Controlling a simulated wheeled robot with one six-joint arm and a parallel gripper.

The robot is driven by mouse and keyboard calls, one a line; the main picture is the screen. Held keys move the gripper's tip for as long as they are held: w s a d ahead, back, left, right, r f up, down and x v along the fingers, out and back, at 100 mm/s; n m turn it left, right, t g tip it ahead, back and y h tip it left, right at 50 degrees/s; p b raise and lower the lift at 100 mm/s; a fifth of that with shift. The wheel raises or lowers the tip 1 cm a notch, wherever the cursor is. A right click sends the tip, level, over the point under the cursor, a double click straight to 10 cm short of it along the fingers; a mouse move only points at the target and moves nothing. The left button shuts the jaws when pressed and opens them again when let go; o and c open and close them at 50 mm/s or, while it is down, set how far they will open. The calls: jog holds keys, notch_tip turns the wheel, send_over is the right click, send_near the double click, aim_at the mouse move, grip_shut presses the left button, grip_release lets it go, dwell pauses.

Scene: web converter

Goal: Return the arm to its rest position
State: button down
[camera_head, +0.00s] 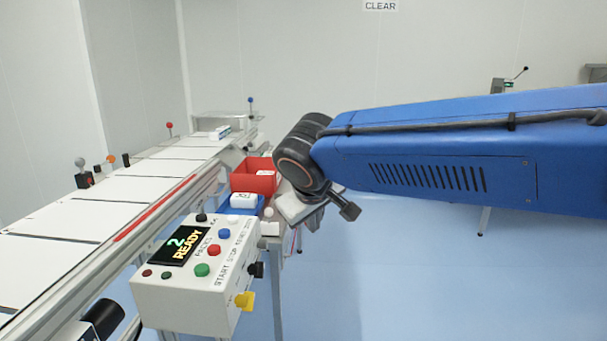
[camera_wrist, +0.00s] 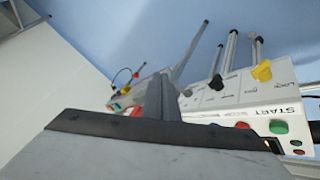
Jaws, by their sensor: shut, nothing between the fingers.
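My blue arm reaches in from the right in the head view and ends at a black wrist joint beside the machine. My gripper (camera_wrist: 157,97) shows in the wrist view with its fingers together and nothing between them. In the head view the wrist hides most of the gripper. The fingers appear clear of the control box (camera_head: 187,291), which also shows in the wrist view (camera_wrist: 235,98). Its screen (camera_head: 180,245) reads "2 READY".
A red bin (camera_head: 254,181) and a blue tray (camera_head: 228,209) with a white pack (camera_head: 243,201) stand close to my wrist. A white conveyor (camera_head: 100,214) runs along the left. A yellow knob (camera_head: 244,301) sticks out of the control box. Blue floor (camera_head: 440,290) lies open below my arm.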

jog(key=s+d+f+m+g, duration=0.1)
jog(key=s+d+f+m, duration=0.2)
jog(key=d, duration=0.8)
jog(key=s+d+f+m, duration=0.2)
jog(key=s+d+f, duration=0.3)
jog(key=s+d, duration=0.3)
jog(key=s+d+f+m+g, duration=0.1)
jog(key=s+d+f+m, duration=0.1)
jog(key=s+d+f, duration=0.4)
jog(key=s+d, duration=0.2)
jog(key=s, duration=0.2)
jog(key=shift+s+f+y, duration=0.2)
jog(key=shift+y, duration=0.1)
